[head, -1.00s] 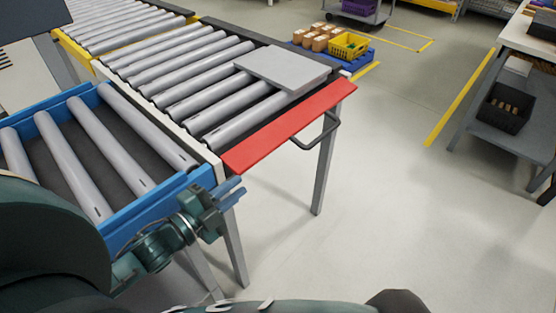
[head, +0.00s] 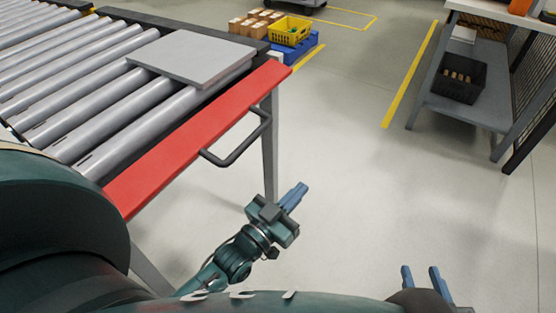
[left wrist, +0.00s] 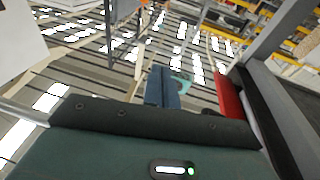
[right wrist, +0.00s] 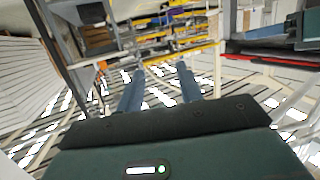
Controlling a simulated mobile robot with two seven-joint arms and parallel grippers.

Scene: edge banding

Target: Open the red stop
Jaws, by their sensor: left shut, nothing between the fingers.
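The red stop (head: 199,138) is a long red bar across the end of the roller conveyor, with a dark bent handle (head: 240,144) on its outer side. Part of the red stop (left wrist: 229,108) also shows at the right of the left wrist view. My left gripper (head: 297,193) is shut and empty, below and to the right of the handle, apart from it. Its blue fingers (left wrist: 162,86) are together in the left wrist view. My right gripper (head: 421,278) is open and empty at the bottom right, and its spread fingers (right wrist: 158,90) show in the right wrist view.
A grey flat panel (head: 190,58) lies on the rollers behind the stop. A blue pallet with a yellow crate (head: 290,30) stands beyond the conveyor. A grey workbench with a black bin (head: 458,80) stands at the right. The floor between is clear.

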